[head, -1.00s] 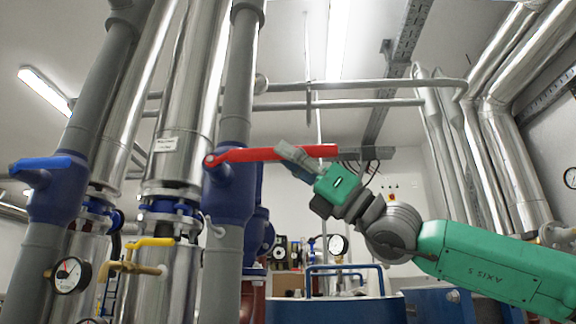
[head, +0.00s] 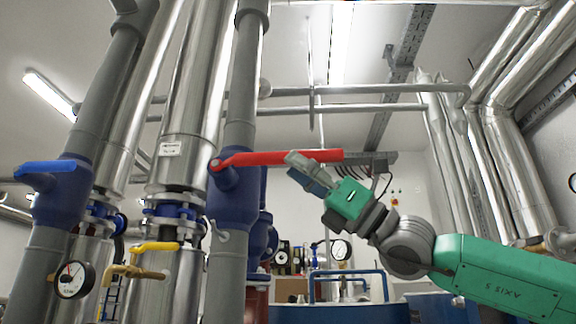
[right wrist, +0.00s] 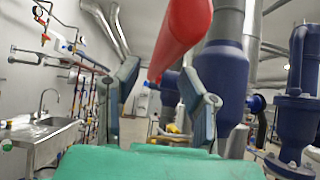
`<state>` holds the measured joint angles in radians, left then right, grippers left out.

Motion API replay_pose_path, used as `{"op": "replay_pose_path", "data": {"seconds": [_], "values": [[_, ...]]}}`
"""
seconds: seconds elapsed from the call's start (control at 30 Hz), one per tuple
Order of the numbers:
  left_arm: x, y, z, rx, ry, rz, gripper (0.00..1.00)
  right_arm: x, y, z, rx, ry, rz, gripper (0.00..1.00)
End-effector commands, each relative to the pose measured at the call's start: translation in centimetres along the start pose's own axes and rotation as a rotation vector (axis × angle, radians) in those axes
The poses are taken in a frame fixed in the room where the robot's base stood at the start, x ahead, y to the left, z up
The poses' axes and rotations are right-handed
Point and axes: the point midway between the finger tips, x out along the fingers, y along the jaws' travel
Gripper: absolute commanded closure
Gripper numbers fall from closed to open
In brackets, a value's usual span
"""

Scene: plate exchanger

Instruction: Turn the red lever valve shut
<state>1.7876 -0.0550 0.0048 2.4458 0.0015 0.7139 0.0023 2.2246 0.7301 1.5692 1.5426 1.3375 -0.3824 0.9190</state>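The red lever (head: 255,158) sits on a dark blue valve body (head: 233,200) on a grey vertical pipe. It points right from its pivot, nearly level and across the pipe. My right gripper (head: 299,170) is at the lever's outer half, reaching in from the lower right; one grey finger overlaps the lever in the picture. In the right wrist view the two fingers (right wrist: 165,95) stand wide apart, with the red lever (right wrist: 182,35) running between them at the top. I see no finger closed on it; contact is unclear. My left gripper is not in view.
A blue-handled valve (head: 45,167) is on the pipe at left. A yellow lever (head: 155,246) and a pressure gauge (head: 74,279) are lower left. Steel pipes (head: 185,120) stand close behind the red valve. A sink (right wrist: 45,130) shows in the right wrist view.

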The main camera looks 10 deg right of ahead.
Motion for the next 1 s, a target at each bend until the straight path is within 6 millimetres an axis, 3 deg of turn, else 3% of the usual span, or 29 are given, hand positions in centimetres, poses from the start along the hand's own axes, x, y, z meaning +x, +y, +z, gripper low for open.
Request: {"op": "replay_pose_path", "data": {"seconds": [0.2, 0.43, 0.6, 1.0], "values": [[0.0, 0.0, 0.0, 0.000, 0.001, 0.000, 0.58, -4.9, -0.1, -0.1, 0.000, 0.002, -0.004, 0.65], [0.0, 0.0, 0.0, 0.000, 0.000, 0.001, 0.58, -8.6, -0.2, -0.4, 0.001, 0.005, -0.003, 0.65], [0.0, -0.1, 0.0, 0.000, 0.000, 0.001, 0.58, -9.7, -0.1, -0.6, 0.001, 0.007, -0.002, 0.65], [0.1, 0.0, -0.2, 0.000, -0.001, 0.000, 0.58, -9.8, -0.2, -0.5, 0.001, 0.006, -0.002, 0.65]]}}
